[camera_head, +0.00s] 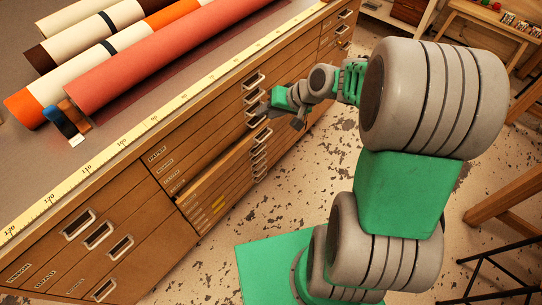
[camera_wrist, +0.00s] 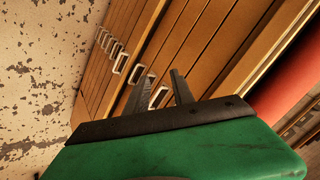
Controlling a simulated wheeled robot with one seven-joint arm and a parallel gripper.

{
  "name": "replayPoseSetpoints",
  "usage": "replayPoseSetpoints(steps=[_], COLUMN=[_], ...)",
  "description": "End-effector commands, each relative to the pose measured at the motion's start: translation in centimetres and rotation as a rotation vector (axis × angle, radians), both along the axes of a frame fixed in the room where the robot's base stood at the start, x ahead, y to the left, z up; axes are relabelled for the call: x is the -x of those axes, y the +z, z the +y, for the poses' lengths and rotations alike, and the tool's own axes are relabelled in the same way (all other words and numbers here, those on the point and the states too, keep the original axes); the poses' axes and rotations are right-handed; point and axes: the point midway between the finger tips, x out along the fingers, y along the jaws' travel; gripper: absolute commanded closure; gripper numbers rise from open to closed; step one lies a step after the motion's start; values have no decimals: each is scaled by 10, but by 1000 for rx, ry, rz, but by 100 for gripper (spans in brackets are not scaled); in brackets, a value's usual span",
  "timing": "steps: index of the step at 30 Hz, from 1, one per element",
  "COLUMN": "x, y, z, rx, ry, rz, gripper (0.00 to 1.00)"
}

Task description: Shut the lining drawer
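A wooden drawer (camera_head: 214,188) in the front of the cabinet stands out from its neighbours in the head view. Its label is too small to read, so I cannot tell if it is the lining drawer. My gripper (camera_head: 283,113) is in front of the cabinet, near the column of metal handles, above and to the right of that drawer in the picture. In the wrist view, its two dark fingers (camera_wrist: 161,92) are apart, with a metal handle (camera_wrist: 158,97) showing between them. Nothing is visibly held. I cannot tell whether a finger touches the handle.
The wooden cabinet (camera_head: 105,215) carries several more drawers with metal handles. Rolls, including a red one (camera_head: 180,55), lie on its top behind a yellow ruler strip (camera_head: 150,122). The worn floor (camera_head: 300,185) beside the cabinet is open. Wooden table legs (camera_head: 505,195) stand at the right.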

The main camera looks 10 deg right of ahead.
Motion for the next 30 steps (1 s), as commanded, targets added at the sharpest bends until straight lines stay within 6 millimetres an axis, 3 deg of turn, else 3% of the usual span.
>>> replayPoseSetpoints(steps=[1, 3, 6, 9, 12, 15, 30], x=[-12, -27, -41, -47, -49, -51, -110], y=[-84, -142, -209, -250, -268, -269, -282], z=[-7, -15, -32, -51, -66, -69, -25], rx=[-113, -283, -517, -701, -810, -849, -847], ry=[-50, -129, -260, -380, -456, -482, -479], rz=[7, -14, -51, -90, -116, -129, -128], gripper=[71, 71, 71, 71, 71, 71, 71])
